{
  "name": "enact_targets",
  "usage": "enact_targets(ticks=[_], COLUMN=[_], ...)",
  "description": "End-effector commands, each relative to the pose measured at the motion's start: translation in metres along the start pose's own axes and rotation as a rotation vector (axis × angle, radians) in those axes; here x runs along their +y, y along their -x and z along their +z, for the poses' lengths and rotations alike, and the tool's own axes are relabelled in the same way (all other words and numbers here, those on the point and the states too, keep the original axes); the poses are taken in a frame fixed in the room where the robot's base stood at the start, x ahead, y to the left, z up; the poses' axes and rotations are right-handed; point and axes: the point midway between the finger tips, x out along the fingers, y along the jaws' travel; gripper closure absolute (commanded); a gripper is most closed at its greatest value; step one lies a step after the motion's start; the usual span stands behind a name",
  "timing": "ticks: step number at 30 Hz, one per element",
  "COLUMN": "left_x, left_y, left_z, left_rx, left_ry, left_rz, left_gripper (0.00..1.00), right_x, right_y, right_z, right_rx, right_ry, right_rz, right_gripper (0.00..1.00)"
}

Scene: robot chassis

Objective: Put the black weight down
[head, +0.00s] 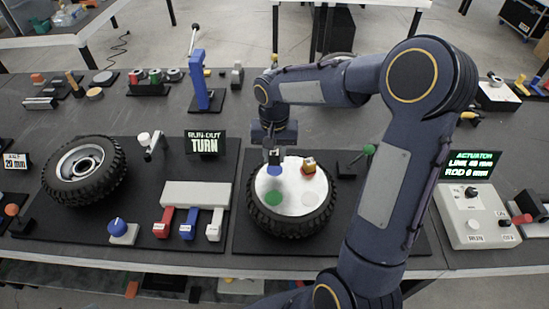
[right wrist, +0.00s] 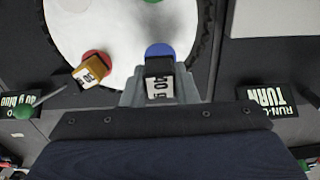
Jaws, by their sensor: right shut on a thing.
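The black weight (right wrist: 158,68) has a white label and sits between the fingers of my right gripper (right wrist: 160,92), which is shut on it. In the right wrist view it overlaps the blue spot (right wrist: 159,49) on the white disc (right wrist: 120,25). Whether its base touches the disc, I cannot tell. In the head view my right gripper (head: 273,158) is over the far left part of the disc (head: 290,186), by the blue spot (head: 278,169). A gold weight (right wrist: 90,72) stands at the red spot (right wrist: 94,57). My left gripper is not in view.
The disc lies within a tyre (head: 290,226) on a black mat. A green spot (head: 273,198) is nearer the front. A green-knobbed lever (head: 369,150) stands right of the tyre, and a RUN-OUT TURN sign (head: 205,142) is to the left. My right arm crosses the bench at right.

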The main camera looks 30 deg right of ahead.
Motion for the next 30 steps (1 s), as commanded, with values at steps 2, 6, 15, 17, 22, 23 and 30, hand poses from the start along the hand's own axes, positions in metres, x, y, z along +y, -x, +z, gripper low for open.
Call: enact_targets(ticks=[2,6,15,17,22,23,30], left_x=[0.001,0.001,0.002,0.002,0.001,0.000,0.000], left_y=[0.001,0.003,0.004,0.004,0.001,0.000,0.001], left_z=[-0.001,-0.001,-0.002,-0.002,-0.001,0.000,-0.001], left_rx=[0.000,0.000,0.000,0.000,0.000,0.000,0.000], left_ry=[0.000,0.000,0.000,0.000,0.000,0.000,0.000], left_rz=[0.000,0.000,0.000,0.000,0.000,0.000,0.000], left_gripper=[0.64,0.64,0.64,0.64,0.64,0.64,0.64], right_x=[0.000,0.001,0.001,0.001,0.001,0.001,0.001], right_y=[-0.004,-0.012,-0.043,-0.043,-0.045,-0.046,-0.045], right_z=[-0.004,-0.010,-0.010,-0.010,-0.010,-0.010,-0.010], right_rx=[0.000,-0.001,0.000,0.001,0.001,0.001,0.001], right_ry=[0.000,0.000,0.001,0.000,0.000,0.000,0.000], right_rz=[0.001,0.001,0.000,0.000,0.000,0.000,0.000], right_gripper=[0.95,0.95,0.95,0.95,0.95,0.95,0.52])
